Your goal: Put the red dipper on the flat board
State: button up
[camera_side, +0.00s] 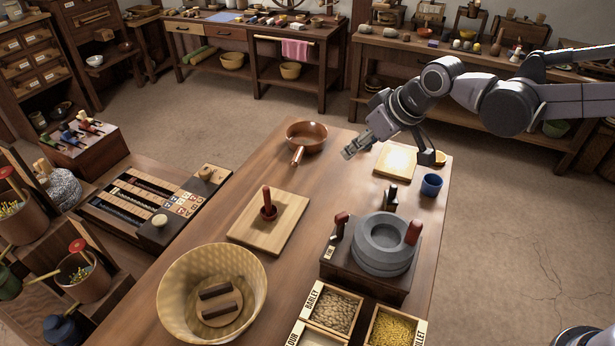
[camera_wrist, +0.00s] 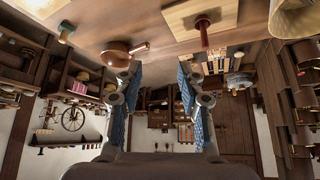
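A red upright-handled piece, which looks like the red dipper (camera_side: 268,206), stands on a pale square board (camera_side: 251,235) at mid-table; it also shows in the wrist view (camera_wrist: 203,33). Its lower end is too small to make out. A second pale flat board (camera_side: 388,168) lies at the table's far right and shows in part at the wrist view's upper left (camera_wrist: 42,6). I cannot tell which board is meant. My gripper (camera_side: 354,150) is above the table between the copper pan and the far board. In the wrist view its fingers (camera_wrist: 159,75) are wide apart and empty.
A copper pan (camera_side: 307,133) sits far left of my gripper. A blue cup (camera_side: 431,185) stands by the far board. A stone quern (camera_side: 384,245), a woven basket (camera_side: 176,300) and grain boxes (camera_side: 397,329) fill the near side. Bare tabletop lies between pan and quern.

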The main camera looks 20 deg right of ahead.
jog(key=s+d+f+m+h, duration=0.1)
jog(key=s+d+m, duration=0.3)
jog(key=s+d, duration=1.3)
jog(key=s+h, duration=0.1)
jog(key=s, duration=0.2)
jog(key=shift+d+f+t, duration=0.15)
jog(key=shift+d+t, duration=0.2)
jog(key=shift+t, duration=0.05)
